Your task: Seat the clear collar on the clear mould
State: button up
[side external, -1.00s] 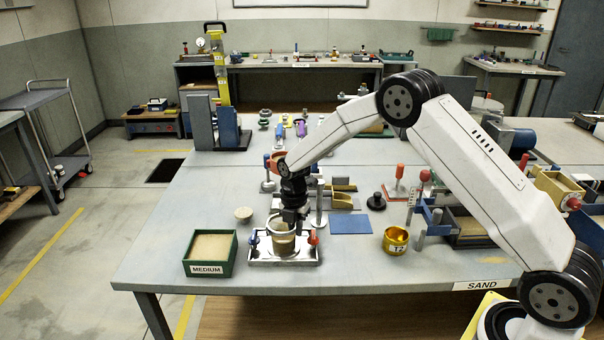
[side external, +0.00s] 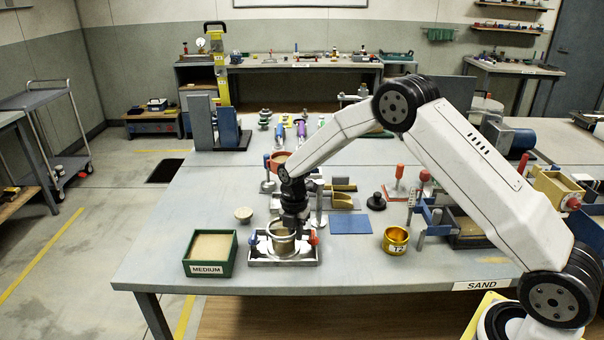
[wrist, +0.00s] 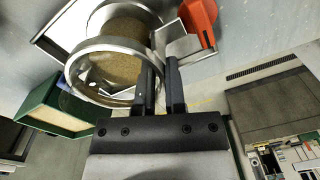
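The clear collar (side external: 281,231) is a ring with a glassy grey wall, above the clear mould (side external: 284,250). In the wrist view the collar (wrist: 108,45) overlaps the mould (wrist: 92,16), which holds brown sand, and looks offset from it; whether they touch I cannot tell. The mould stands on a metal base plate (side external: 258,262) with a blue and a red-orange clamp at its sides. My gripper (side external: 293,225) points down at the collar. Its two fingers (wrist: 161,72) are close together with the collar's near wall between them. The far side of the mould is partly hidden.
A green box labelled MEDIUM (side external: 210,252) stands left of the base plate. A blue mat (side external: 350,226) and a gold cup marked T2 (side external: 396,239) are to the right. The front edge of the table is clear.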

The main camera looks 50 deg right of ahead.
jog(key=o, duration=0.4)
jog(key=shift+f, duration=0.1)
jog(key=shift+d+r, duration=0.1)
jog(key=shift+r, duration=4.05)
jog(key=s+a+r+m+t, duration=0.1)
jog(key=s+m, duration=0.6)
jog(key=s, duration=0.1)
jog(key=s+a+r+m+t, duration=0.1)
jog(key=s+m, duration=0.7)
jog(key=s+a+m+t, duration=0.1)
jog(key=s+m, duration=0.6)
jog(key=s, duration=0.1)
jog(key=shift+r+m, duration=0.3)
jog(key=shift+r, duration=0.1)
